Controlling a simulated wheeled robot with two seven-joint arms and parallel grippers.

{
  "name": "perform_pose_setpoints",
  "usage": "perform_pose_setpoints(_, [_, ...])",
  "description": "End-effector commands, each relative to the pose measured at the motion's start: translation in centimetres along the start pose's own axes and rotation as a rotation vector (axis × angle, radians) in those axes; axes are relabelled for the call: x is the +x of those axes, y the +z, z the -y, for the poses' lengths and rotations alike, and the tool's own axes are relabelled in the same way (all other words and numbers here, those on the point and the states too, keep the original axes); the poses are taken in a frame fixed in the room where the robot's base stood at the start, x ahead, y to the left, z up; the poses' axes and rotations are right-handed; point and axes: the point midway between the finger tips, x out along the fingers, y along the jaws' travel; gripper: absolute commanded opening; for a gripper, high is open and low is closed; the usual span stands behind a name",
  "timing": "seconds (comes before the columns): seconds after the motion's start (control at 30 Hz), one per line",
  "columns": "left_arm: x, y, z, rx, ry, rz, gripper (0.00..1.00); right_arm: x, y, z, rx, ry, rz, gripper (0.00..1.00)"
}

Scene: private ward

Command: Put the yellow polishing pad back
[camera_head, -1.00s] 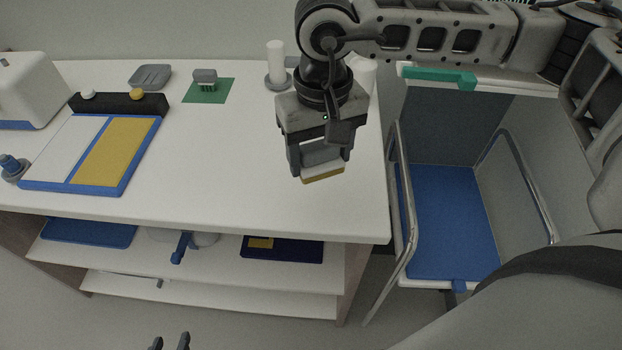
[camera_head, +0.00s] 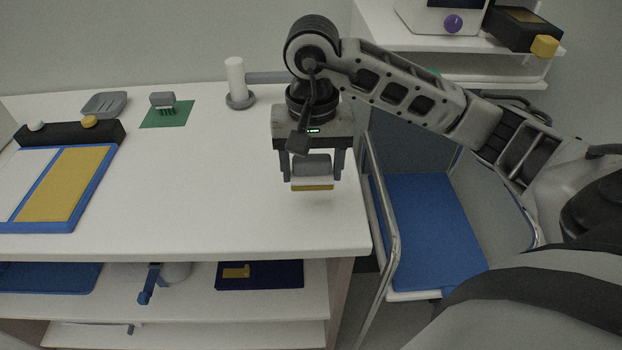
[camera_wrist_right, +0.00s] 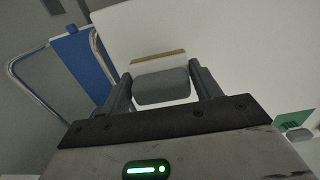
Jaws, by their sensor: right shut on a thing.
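The yellow polishing pad (camera_head: 312,187) has a grey block handle on a thin yellow base. My right gripper (camera_head: 312,175) is shut on its grey handle and holds it over the right part of the white table, near the right edge. The yellow base faces down, seemingly a little above the tabletop. In the right wrist view the grey handle (camera_wrist_right: 162,86) sits between both fingers, with the yellow strip beyond it. At the left a blue-framed board (camera_head: 62,190) has a white half and a yellow half. My left gripper is out of view.
A dark rack (camera_head: 70,133) with white and yellow knobs stands behind the board. A grey dish (camera_head: 105,105), a grey brush on a green mat (camera_head: 180,117) and a white cylinder (camera_head: 236,78) are at the back. A metal-railed cart (camera_head: 430,215) stands right. The table's middle is clear.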

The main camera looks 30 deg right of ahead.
Motion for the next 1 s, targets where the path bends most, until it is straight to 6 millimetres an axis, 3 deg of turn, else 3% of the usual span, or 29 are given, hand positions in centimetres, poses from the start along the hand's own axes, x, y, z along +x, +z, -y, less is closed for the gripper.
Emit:
perform_pose_setpoints(0.1, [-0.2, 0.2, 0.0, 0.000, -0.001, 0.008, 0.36, 1.7, -1.5, 0.0, 0.003, 0.001, 0.002, 0.13])
perform_pose_setpoints(0.4, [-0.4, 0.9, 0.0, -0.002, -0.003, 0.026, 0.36, 4.1, -3.3, 0.0, 0.002, 0.001, 0.003, 0.13])
perform_pose_setpoints(0.6, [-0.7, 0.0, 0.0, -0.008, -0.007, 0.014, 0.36, 6.6, -3.2, 0.0, -0.001, -0.001, 0.001, 0.13])
perform_pose_setpoints(1.0, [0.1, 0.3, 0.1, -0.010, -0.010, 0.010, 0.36, 7.3, -3.2, 0.0, -0.001, -0.002, -0.003, 0.13])
